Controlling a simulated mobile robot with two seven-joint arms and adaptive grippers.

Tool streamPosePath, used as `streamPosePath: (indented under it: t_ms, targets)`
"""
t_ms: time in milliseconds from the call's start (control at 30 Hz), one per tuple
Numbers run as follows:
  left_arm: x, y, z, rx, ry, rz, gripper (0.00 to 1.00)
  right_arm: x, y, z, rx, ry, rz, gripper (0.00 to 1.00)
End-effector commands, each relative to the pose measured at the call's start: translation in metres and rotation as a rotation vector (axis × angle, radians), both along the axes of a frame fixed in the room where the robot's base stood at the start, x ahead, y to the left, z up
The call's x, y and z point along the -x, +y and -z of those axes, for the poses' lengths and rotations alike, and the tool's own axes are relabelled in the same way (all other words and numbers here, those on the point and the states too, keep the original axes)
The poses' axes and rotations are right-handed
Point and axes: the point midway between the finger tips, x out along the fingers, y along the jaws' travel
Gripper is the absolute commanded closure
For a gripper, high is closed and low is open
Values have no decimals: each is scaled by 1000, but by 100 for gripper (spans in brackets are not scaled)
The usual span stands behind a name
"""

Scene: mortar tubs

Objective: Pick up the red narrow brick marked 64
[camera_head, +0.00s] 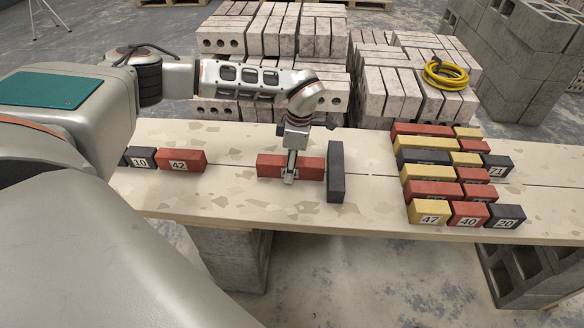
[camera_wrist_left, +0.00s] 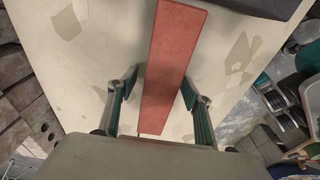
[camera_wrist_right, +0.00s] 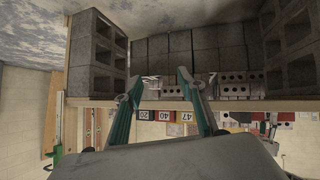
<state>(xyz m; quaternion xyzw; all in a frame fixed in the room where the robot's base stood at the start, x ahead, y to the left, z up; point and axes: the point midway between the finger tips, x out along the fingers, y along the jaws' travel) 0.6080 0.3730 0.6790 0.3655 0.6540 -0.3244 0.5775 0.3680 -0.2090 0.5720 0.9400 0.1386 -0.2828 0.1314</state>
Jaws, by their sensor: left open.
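A red narrow brick (camera_head: 310,166) lies on the pale work board, its label mostly hidden by my left gripper, so I cannot read its number. My left gripper (camera_head: 290,172) points down over its middle. In the left wrist view, the red brick (camera_wrist_left: 172,55) runs between the fingers of my left gripper (camera_wrist_left: 160,82), which are open with a gap showing on each side. My right gripper (camera_wrist_right: 160,82) is open and empty in the right wrist view, away from that brick; it is outside the head view.
A dark brick (camera_head: 335,172) lies crosswise close to the red brick's right end. A red brick marked 42 (camera_head: 182,160) and a dark one marked 10 (camera_head: 142,157) are at left. Rows of yellow, red and dark bricks, including 47 (camera_head: 430,214), lie at right. Block stacks stand behind.

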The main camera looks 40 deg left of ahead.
Motion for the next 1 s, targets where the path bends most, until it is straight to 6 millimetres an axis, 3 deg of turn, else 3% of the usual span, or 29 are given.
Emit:
streamPosePath:
  t_ms: [100,300,733,867,1000]
  targets:
    - [-1,0,-3,0,-4,-1,50,0,0,-1,1,0,-2,60]
    - [-1,0,-3,0,-2,-1,100,5,0,3,2,10,-2,60]
    - [-2,0,-13,0,-7,-1,100,4,-1,1,3,9,2,60]
    - [-4,0,-33,1,-13,-2,100,0,-2,-5,1,-1,8,60]
    - [-5,0,-66,1,-17,0,100,-1,-4,-11,3,-4,14,60]
